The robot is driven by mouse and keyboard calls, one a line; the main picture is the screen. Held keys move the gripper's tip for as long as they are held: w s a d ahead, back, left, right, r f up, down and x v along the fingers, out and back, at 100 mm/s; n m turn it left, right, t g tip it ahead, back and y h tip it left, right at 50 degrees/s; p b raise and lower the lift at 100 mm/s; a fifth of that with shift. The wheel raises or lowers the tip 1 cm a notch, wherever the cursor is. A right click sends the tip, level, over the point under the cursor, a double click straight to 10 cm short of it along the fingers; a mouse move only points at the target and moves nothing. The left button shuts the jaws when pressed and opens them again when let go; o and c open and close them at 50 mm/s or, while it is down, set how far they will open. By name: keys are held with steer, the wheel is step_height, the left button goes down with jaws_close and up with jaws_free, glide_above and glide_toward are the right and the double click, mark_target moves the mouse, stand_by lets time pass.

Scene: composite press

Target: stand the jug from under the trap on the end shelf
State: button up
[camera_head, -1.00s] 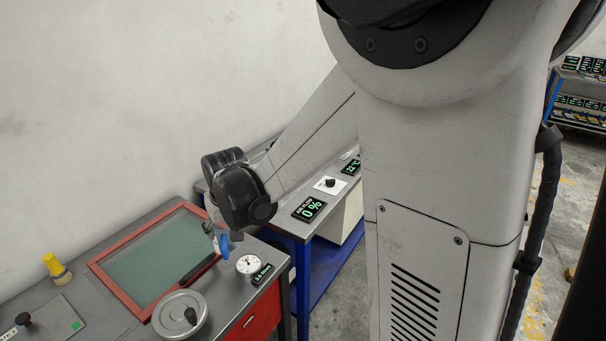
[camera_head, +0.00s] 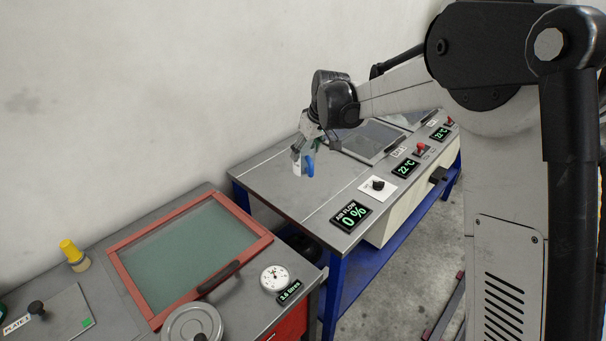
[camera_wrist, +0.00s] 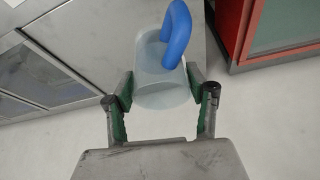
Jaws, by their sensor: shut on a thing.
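A jug with a clear, pale body and a blue handle (camera_head: 308,166) is in my gripper (camera_head: 299,155). In the wrist view the jug's body (camera_wrist: 160,92) sits between the two green-padded fingers of my gripper (camera_wrist: 160,84), with the blue handle at the top. The jug looks empty. In the head view it hangs over the left part of the grey bench top, apart from the wall; its exact height above the top is hard to tell. I cannot make out the end shelf or the trap with certainty.
A red-framed glass lid (camera_head: 190,255) lies on the left bench, with a dial gauge (camera_head: 275,279) beside it. The blue-legged bench (camera_head: 285,190) has an air flow display (camera_head: 351,216) and a knob (camera_head: 378,185) at its front. A gap separates the benches. A yellow-capped item (camera_head: 71,252) stands far left.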

steer(key=w+a+n, duration=0.1)
steer(key=a+n, duration=0.1)
steer(key=a, duration=0.4)
glide_above(315, 180)
step_height(315, 180, down, 7)
steer(key=shift+s+f+y, duration=0.15)
steer(key=shift+f+y, duration=0.15)
steer(key=shift+f, duration=1.5)
steer(key=shift+f, duration=0.1)
steer(key=shift+f+b, duration=0.15)
steer(key=shift+b, duration=0.15)
steer(key=o, duration=1.4)
steer(key=shift+c, duration=0.2)
